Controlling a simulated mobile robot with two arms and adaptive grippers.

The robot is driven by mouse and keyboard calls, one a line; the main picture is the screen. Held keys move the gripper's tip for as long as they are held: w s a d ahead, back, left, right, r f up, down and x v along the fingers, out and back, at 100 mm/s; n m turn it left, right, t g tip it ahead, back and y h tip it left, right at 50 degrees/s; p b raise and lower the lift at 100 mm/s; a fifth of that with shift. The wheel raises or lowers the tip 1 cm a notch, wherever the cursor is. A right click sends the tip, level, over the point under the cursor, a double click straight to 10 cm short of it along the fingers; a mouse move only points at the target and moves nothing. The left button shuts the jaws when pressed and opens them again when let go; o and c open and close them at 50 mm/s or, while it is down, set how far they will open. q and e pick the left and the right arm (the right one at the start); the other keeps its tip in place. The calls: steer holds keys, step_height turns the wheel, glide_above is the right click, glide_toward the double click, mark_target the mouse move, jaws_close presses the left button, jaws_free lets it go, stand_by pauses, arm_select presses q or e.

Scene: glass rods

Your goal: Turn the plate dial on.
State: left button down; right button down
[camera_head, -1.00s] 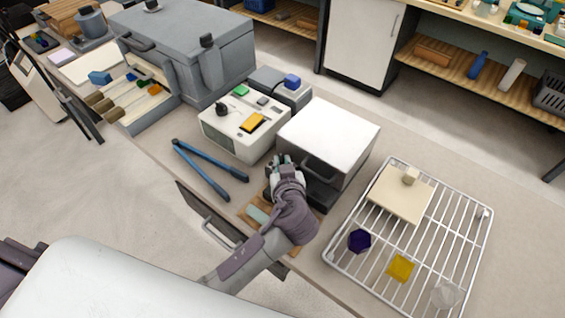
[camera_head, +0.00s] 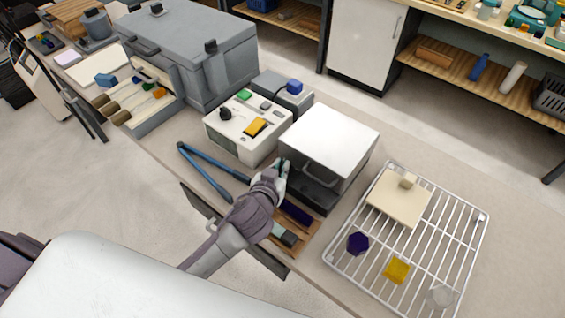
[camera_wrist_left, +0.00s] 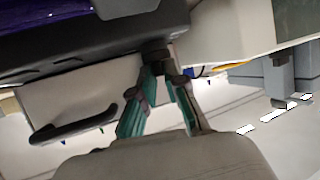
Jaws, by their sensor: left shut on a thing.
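The white-topped box unit (camera_head: 330,135) stands on the bench with a dark base (camera_head: 312,192) and a front handle. My left gripper (camera_head: 282,172) is at the near left corner of this unit. In the left wrist view my left gripper (camera_wrist_left: 158,72) has its teal fingers closed on a small dark knob, the dial (camera_wrist_left: 156,50), on the dark base. The fingers cover much of the dial, and its setting cannot be read. The unit's handle (camera_wrist_left: 75,125) shows left of the fingers there. My right gripper is not in view.
A wire rack (camera_head: 447,225) with a cream lidded slab, purple, yellow and clear pieces stands right. A control box (camera_head: 240,140) and blue-handled tool (camera_head: 213,160) lie left. A wooden tray (camera_head: 303,236) with dark items sits in front of the unit.

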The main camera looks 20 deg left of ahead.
arm_select(q)
steer(key=m+h, duration=0.1)
steer(key=m+h+p, duration=0.1)
steer(key=a+m+h+p, duration=0.1)
steer(key=shift+w+r+g, duration=0.1)
steer(key=shift+r+g, duration=0.2)
steer(key=shift+w+a+m+g+h+p, duration=0.1)
steer(key=shift+a+m+g+h+p, duration=0.05)
steer(key=shift+m+h+p, duration=0.35)
steer(key=shift+a+m+g+h+p, duration=0.15)
steer(key=shift+m+h+p, duration=0.1)
steer(key=shift+m+h, duration=0.25)
steer(key=m+h, duration=0.1)
steer(key=m+g+h, duration=0.1)
steer(key=h, duration=0.1)
steer(key=shift+w+a+f+m+g, duration=0.15)
steer(key=shift+w+a+m+g, duration=0.05)
steer(key=shift+m+g, duration=0.1)
steer(key=shift+w+a+m+g+h, duration=0.1)
steer(key=shift+w+m+g+h, duration=0.05)
steer(key=shift+m+g+h, duration=0.8)
steer(key=shift+m+h+b, duration=0.3)
steer(key=shift+m+h, duration=0.15)
steer(key=c, duration=1.2)
jaws_free()
steer(key=shift+f, duration=0.1)
steer(key=v, duration=1.2)
